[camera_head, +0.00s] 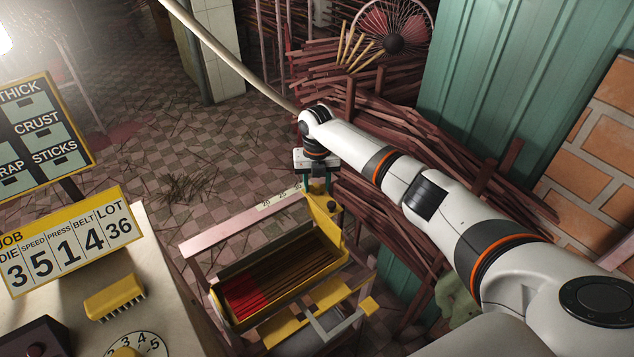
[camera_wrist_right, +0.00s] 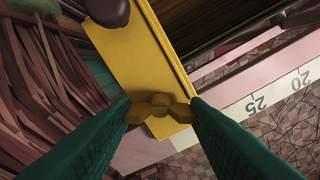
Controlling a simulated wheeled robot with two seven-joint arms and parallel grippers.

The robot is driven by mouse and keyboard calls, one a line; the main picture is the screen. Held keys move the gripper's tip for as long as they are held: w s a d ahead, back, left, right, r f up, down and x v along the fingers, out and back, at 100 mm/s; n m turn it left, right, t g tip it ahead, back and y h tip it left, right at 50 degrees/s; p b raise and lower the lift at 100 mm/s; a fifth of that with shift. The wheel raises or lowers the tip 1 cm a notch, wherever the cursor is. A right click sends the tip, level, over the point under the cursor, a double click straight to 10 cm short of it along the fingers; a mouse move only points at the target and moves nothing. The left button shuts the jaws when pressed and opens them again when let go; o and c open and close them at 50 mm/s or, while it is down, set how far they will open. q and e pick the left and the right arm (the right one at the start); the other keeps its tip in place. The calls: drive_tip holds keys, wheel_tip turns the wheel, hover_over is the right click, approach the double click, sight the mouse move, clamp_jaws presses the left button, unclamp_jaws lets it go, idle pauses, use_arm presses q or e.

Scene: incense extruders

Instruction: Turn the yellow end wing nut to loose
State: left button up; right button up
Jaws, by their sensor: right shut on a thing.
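The yellow end wing nut (camera_wrist_right: 160,106) sits at the end of a yellow end plate (camera_wrist_right: 135,62) in the right wrist view. My right gripper (camera_wrist_right: 160,108) has its two green fingers on either side of the nut, shut on its wings. In the head view my right gripper (camera_head: 318,184) reaches down to the far end of the yellow end plate (camera_head: 325,213). There the wing nut is hidden or too small to make out. My left gripper is not in view.
A pink rail with a number scale (camera_head: 278,200) runs beside the end plate. A dark knob (camera_wrist_right: 107,12) stands on the plate. A tray (camera_head: 225,312) of red-tipped sticks lies nearer. Bundled sticks (camera_head: 380,200) crowd behind the arm. A machine with number cards (camera_head: 75,240) stands left.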

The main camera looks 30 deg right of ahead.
sight(317, 185)
drive_tip(key=shift+w+r, duration=0.1)
drive_tip(key=shift+r, duration=0.05)
drive_tip(key=o, duration=1)
wheel_tip(317, 185, up, 12)
drive_tip(key=shift+b, duration=1.1)
